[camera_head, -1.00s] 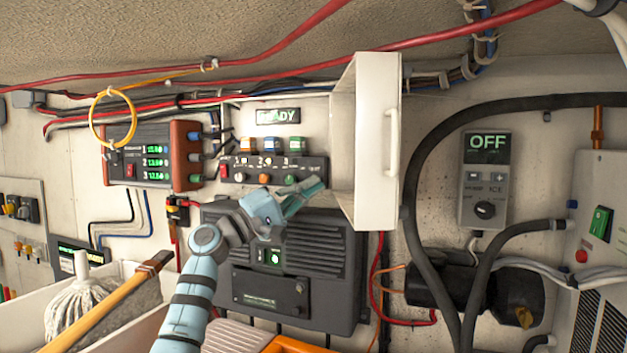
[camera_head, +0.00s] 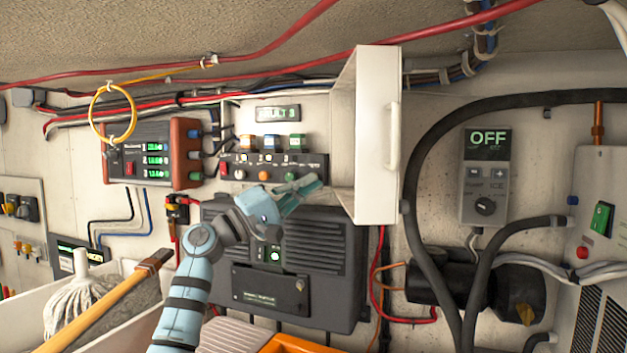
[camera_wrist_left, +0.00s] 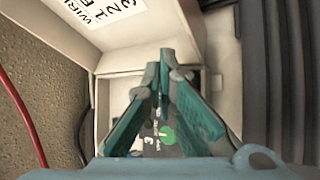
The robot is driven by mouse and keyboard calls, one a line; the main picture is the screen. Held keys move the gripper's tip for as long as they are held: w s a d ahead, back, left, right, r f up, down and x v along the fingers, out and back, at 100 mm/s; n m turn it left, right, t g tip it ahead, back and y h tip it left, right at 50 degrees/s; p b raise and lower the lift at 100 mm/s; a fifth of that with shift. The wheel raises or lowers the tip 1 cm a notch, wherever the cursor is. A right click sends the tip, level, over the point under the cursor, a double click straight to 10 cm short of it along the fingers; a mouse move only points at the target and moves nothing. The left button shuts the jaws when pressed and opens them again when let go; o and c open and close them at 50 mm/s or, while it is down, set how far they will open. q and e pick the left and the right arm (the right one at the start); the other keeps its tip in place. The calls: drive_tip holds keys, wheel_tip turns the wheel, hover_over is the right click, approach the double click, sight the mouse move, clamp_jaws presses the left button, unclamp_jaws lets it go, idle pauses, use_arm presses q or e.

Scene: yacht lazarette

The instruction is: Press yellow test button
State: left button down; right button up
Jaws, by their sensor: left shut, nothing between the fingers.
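A dark control panel (camera_head: 285,160) is mounted on the wall, with a red switch at its left end and a row of round buttons. An orange button (camera_head: 264,176) sits mid-row and a green button (camera_head: 290,177) sits right of it. I cannot tell for certain which button is the yellow one. My left gripper (camera_head: 316,184) is shut and empty, its teal fingers in front of the panel's lower right corner. In the left wrist view the fingertips (camera_wrist_left: 165,62) meet, and the green button (camera_wrist_left: 167,134) shows between the fingers. My right gripper is not in view.
A white hinged cover (camera_head: 377,140) stands open right of the panel, close to the fingertips. A small display (camera_head: 278,114) is above the panel. A black ribbed unit (camera_head: 325,255) is below it. A red-sided meter box (camera_head: 152,153) is to the left, with a yellow ring (camera_head: 112,88) near it.

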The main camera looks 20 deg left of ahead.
use_arm(q)
drive_tip(key=s+b, duration=0.2)
drive_tip(key=s, duration=0.3)
drive_tip(key=shift+d, duration=0.15)
idle(0.8)
